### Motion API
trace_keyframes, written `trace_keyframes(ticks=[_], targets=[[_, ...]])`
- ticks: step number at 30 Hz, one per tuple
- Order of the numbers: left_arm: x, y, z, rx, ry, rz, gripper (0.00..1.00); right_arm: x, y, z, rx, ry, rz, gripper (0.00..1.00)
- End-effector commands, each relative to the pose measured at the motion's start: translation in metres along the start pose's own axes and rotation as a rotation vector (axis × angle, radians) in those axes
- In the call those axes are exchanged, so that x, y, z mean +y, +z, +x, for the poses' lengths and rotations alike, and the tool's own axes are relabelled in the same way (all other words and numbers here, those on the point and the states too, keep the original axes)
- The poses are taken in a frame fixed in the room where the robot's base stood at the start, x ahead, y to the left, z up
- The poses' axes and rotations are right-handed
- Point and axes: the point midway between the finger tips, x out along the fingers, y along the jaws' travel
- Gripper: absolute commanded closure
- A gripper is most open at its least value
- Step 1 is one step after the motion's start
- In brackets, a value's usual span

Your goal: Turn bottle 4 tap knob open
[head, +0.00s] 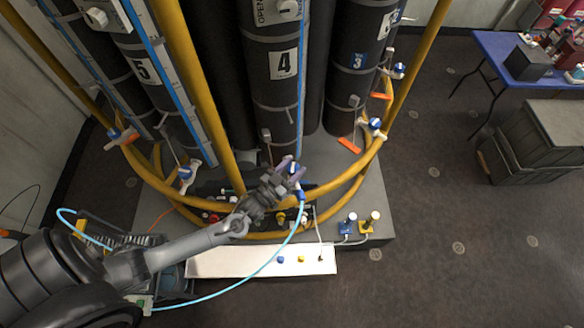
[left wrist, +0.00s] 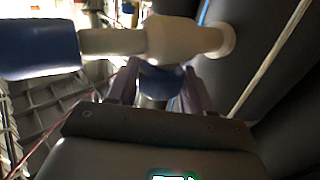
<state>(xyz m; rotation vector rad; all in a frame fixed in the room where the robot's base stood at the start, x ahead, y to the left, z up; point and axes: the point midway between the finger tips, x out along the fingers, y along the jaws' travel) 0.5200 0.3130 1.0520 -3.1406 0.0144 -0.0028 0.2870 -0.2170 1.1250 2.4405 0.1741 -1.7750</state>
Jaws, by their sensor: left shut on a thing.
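Bottle 4 (head: 283,95) is a tall black cylinder with a white "4" label, upright at the back centre. My left gripper (head: 287,171) is at its foot, beside a small tap with a blue connector (head: 301,194) and a light blue hose. In the left wrist view the white tap body (left wrist: 172,40) lies across, above the fingers. My left gripper (left wrist: 160,90) is shut on the blue tap knob (left wrist: 163,82) under that body. The knob's turn angle cannot be told. A blue connector (left wrist: 38,48) is at the left end. My right gripper is not in view.
Bottle 5 (head: 150,90) and bottle 3 (head: 355,70) flank bottle 4, with blue and white taps low down. A curved yellow rail (head: 345,195) runs around the bottle feet. A white board (head: 225,262) lies in front. A blue table (head: 495,48) and dark crate (head: 545,135) stand right; floor between is clear.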

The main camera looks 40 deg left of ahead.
Motion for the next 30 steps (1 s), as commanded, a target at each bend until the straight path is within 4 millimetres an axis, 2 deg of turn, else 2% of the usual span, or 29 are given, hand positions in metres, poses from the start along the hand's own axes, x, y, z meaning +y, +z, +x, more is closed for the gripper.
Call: trace_keyframes(ticks=[9,19,20,21,23,30], targets=[[0.0008,-0.0007,0.0,0.0,-0.187,-0.004,0.8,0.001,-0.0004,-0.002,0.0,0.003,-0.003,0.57],[0.0002,-0.0006,-0.0001,-0.001,-0.195,0.0,0.8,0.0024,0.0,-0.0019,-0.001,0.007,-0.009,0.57],[0.0002,-0.0007,-0.0001,-0.001,-0.195,0.0,0.45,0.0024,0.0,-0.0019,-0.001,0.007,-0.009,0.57],[0.0002,-0.0006,-0.0001,-0.001,-0.195,0.0,0.39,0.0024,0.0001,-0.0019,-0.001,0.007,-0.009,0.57],[0.0002,-0.0006,-0.0001,-0.001,-0.195,0.0,0.29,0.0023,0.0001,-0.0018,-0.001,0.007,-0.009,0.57],[0.0001,-0.0002,-0.0003,-0.002,-0.195,0.0,0.29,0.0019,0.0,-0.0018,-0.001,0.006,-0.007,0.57]])
